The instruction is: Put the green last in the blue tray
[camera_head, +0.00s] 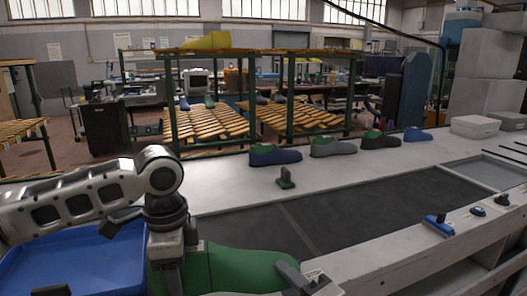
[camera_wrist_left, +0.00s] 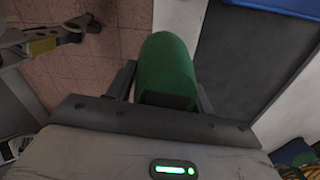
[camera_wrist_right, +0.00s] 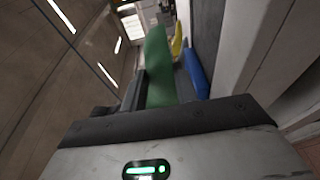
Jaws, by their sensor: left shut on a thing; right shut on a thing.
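The green last (camera_head: 235,268) is at the bottom middle of the head view, its lower part cut off by the frame. My left gripper (camera_head: 172,265) is shut on its left end, and my right gripper (camera_head: 300,280) is shut on its right end. The green last also shows between the fingers in the left wrist view (camera_wrist_left: 165,62) and in the right wrist view (camera_wrist_right: 160,65). The blue tray (camera_head: 85,262) is at the lower left of the head view, left of the last and partly hidden by my left arm. I cannot tell the height of the last above the table.
A blue last (camera_head: 275,156), a grey one (camera_head: 333,148) and other lasts stand along the table's far edge. A dark mat (camera_head: 360,215) covers mid-table and is bare. Blue clamps (camera_head: 438,224) sit at the right.

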